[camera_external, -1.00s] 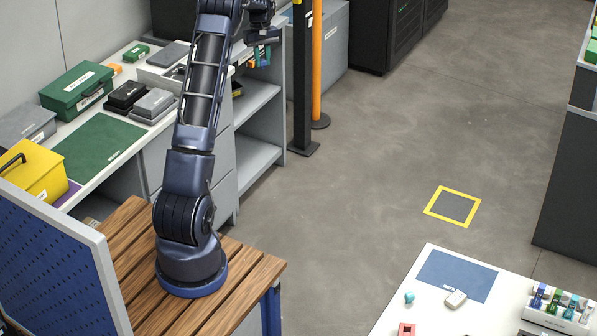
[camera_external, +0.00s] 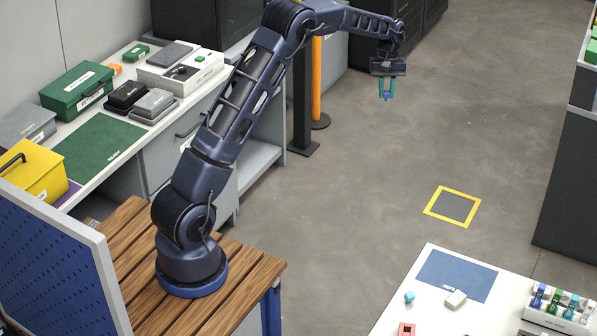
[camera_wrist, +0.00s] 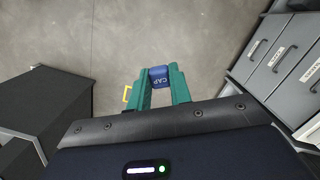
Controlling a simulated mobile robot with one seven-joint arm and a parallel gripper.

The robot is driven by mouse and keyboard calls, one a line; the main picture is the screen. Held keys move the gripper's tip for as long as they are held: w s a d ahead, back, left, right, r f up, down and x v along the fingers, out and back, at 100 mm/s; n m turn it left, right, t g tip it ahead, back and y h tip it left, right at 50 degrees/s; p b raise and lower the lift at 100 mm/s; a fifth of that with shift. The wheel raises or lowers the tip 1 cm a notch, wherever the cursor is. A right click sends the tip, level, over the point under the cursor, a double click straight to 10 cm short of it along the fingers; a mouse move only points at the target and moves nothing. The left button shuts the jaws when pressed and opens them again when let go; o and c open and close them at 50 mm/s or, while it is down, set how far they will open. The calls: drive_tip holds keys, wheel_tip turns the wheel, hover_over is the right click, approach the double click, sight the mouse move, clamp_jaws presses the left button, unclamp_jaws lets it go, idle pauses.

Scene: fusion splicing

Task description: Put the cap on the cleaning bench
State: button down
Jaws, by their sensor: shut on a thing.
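A small blue cap marked "CAP" (camera_wrist: 159,77) is held between the green fingertips of my gripper (camera_wrist: 159,84). In the external view my gripper (camera_external: 386,89) hangs fingers down above open floor, with the blue cap (camera_external: 387,97) at its tips. Which bench is the cleaning bench cannot be read. A white bench (camera_external: 395,311) at the lower right carries a blue mat (camera_external: 448,270), a small white block (camera_external: 456,299), a turquoise item (camera_external: 409,298) and a red item (camera_external: 406,329). My gripper is well away from this bench.
A rack of coloured bottles (camera_external: 560,309) stands at the lower right. The left bench holds a green mat (camera_external: 98,150), a green case (camera_external: 77,88) and several boxes. An orange post (camera_external: 316,75) and a black post (camera_external: 300,110) stand behind my arm.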

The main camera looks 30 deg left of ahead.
drive_tip(key=s+d+m, duration=0.1)
drive_tip(key=s+d, duration=0.2)
drive_tip(key=d, duration=0.6)
drive_tip(key=s+d+m, duration=0.1)
drive_tip(key=s+d, duration=0.1)
drive_tip(key=d, duration=0.7)
drive_tip(key=m, duration=0.4)
hover_over(499, 286)
wheel_tip(499, 286, down, 4)
drive_tip(key=shift+y, duration=0.4)
drive_tip(key=f, duration=1.9)
drive_tip(key=shift+w, duration=0.35)
drive_tip(key=shift+f, duration=0.2)
drive_tip(key=c, duration=1.3)
unclamp_jaws()
